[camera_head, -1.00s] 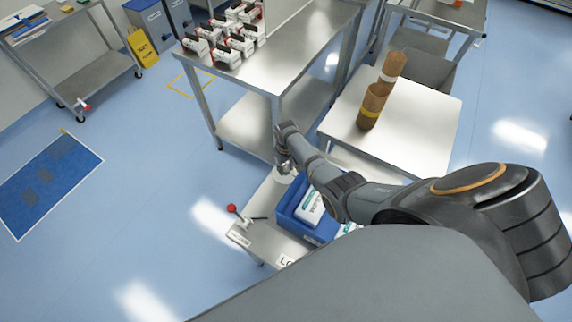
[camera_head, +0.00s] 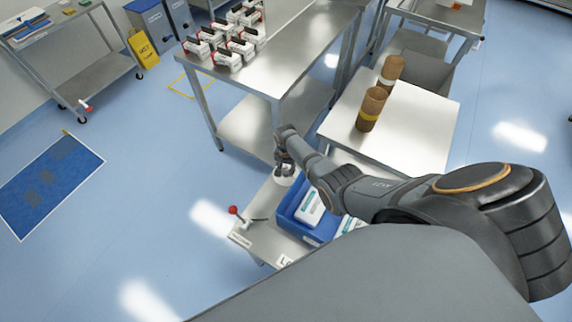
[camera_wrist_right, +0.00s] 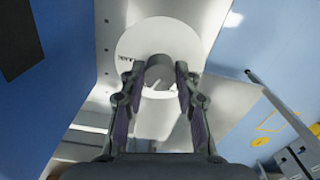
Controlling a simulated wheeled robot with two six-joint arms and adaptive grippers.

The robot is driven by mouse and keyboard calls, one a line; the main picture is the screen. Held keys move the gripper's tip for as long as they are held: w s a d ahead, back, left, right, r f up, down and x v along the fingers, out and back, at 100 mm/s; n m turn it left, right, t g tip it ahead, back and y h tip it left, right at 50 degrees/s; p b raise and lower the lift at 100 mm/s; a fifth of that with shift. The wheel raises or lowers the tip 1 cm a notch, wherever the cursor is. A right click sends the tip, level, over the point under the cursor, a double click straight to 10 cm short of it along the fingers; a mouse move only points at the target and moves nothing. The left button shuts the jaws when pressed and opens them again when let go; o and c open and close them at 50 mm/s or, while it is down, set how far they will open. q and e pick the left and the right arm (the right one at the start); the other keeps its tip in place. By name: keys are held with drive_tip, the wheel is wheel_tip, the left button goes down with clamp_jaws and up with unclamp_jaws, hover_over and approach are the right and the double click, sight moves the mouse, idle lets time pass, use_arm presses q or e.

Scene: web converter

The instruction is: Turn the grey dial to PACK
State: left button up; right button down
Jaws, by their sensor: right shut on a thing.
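The grey dial (camera_wrist_right: 159,70) sits at the middle of a round white plate (camera_wrist_right: 150,36) in the right wrist view. My right gripper (camera_wrist_right: 155,77) is shut on the dial, with a finger on either side of it. Small dark lettering shows on the left of the plate, too small to read. In the head view my right gripper (camera_head: 284,166) points down at the white plate (camera_head: 286,180) on a low metal bench, and it hides the dial there. My left gripper is not in view.
A blue bin (camera_head: 290,222) with white packs stands beside the plate on the bench. A red-knobbed lever (camera_head: 234,211) is at the bench's near left. Two brown rolls stand on a table (camera_head: 425,120) to the right.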

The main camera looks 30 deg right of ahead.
sight(286, 170)
drive_tip(key=shift+m, duration=0.6)
drive_tip(key=c, duration=1)
unclamp_jaws()
wheel_tip(286, 170, up, 12)
